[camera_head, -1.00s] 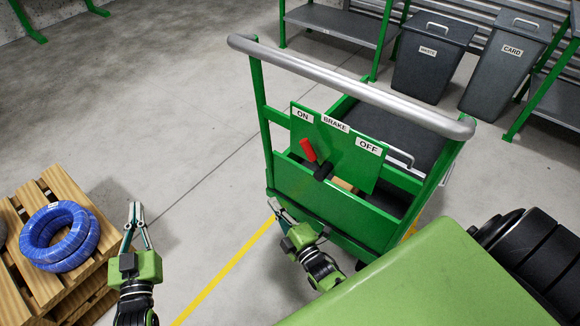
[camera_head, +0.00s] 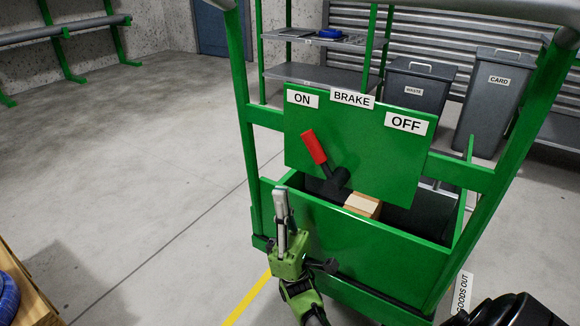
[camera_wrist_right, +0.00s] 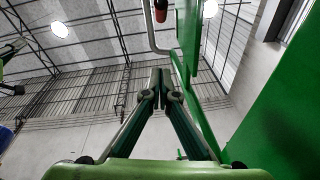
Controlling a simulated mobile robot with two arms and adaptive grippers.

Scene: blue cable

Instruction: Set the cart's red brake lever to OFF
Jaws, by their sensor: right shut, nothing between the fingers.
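The red brake lever (camera_head: 314,147) is on the green brake panel (camera_head: 375,150) of the cart. It leans up and left from a black pivot, toward the ON label (camera_head: 302,99); the OFF label (camera_head: 406,123) is at the panel's right. My right gripper (camera_head: 281,192) points up, below and left of the lever and apart from it. Its fingers are together and empty, as the right wrist view also shows (camera_wrist_right: 160,75). In that view the lever's red end (camera_wrist_right: 190,8) shows at the top edge. My left gripper is not in the head view.
A cardboard box (camera_head: 362,205) sits in the cart tray behind its green front wall (camera_head: 350,245). Cart posts stand left (camera_head: 243,120) and right (camera_head: 520,150) of the panel. Grey bins (camera_head: 418,98) stand behind. The floor at left is open; a blue cable coil (camera_head: 8,297) shows at lower left.

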